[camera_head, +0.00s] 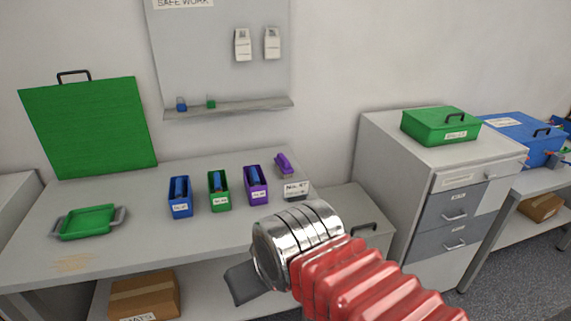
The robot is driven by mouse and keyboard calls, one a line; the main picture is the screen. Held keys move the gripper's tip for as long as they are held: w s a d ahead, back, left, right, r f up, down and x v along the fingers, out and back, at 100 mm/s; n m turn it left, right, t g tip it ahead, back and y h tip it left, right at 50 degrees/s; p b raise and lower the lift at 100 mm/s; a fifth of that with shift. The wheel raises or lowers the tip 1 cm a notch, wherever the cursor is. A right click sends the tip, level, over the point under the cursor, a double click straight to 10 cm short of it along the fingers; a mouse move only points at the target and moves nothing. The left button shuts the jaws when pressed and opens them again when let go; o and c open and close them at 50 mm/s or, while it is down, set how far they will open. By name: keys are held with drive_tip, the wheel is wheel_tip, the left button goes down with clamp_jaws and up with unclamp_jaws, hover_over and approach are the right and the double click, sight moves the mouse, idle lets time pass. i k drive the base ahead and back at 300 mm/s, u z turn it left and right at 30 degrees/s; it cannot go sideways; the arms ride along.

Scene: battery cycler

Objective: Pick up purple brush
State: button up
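A small purple brush (284,163) lies on the workbench near the wall, just right of the purple bin and behind a white label card. My arm, with a red bellows and a silver ring, reaches in from the lower right. My gripper (243,284) shows only as a dark grey part at the arm's end, in front of the bench edge. It is well in front of the brush and apart from it. Its fingertips are mostly hidden, so I cannot tell whether it is open.
Blue (180,209), green (220,203) and purple (257,198) bins stand in a row on the bench (130,255). A green tray (86,236) is at left, before a green board (90,130). A label card (296,189) stands before the brush. A drawer cabinet (430,225) stands right.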

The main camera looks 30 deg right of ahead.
sight(284, 167)
drive_tip(key=i, duration=0.9)
drive_tip(key=u, duration=0.05)
